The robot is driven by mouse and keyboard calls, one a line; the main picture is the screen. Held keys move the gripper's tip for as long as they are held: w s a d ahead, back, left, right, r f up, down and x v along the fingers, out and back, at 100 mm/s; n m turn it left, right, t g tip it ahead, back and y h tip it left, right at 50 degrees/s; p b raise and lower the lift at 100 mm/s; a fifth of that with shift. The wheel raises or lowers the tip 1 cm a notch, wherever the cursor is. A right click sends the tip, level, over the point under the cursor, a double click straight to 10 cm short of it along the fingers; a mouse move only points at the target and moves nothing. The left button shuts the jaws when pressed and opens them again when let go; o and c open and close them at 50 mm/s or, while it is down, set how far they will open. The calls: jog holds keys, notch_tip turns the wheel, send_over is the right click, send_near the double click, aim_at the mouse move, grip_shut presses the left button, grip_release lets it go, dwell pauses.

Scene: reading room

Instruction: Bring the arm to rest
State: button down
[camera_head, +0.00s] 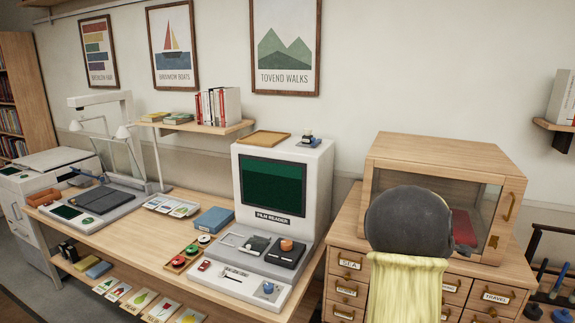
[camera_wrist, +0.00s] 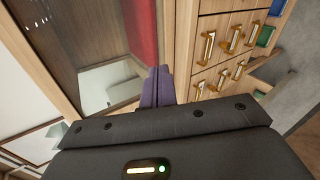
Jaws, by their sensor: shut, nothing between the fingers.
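My gripper (camera_wrist: 158,86) shows in the wrist view as two dark purple fingers pressed together, with nothing between them. It is shut and empty. In the head view my arm, with a dark rounded link and a pale yellow sleeve, stands in front of the wooden cabinet (camera_head: 450,150) and hides part of it. The fingers are not clearly visible there. In the wrist view the fingers lie close to the cabinet's wooden edge and the labelled drawers (camera_wrist: 228,45) with brass handles; whether they touch I cannot tell.
The film reader (camera_head: 280,185) stands left of my arm on the long desk (camera_head: 140,235), with trays and a blue box (camera_head: 213,220). A wall shelf (camera_head: 556,125) and a rack (camera_head: 545,270) are at the right.

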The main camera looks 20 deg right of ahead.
jog(key=s+a+f+m+g+y, duration=0.1)
jog(key=a+f+m+y, duration=0.2)
jog(key=a, duration=1)
jog(key=s+a+f+m+g+y, duration=0.1)
jog(key=a+f+m, duration=0.3)
jog(key=a, duration=0.9)
jog(key=s+a+f+m+g+y, duration=0.1)
jog(key=s+a+m+g+y, duration=0.1)
jog(key=s+a, duration=0.4)
jog(key=s+a+f+m+g+y, duration=0.1)
jog(key=s+a+m+g, duration=0.1)
jog(key=s+a, duration=0.5)
jog(key=a, duration=0.5)
jog(key=shift+s+a+f+m+y, duration=0.25)
jog(key=shift+s+a+m+y, duration=0.05)
jog(key=shift+a+y, duration=0.1)
jog(key=shift+w+d, duration=0.1)
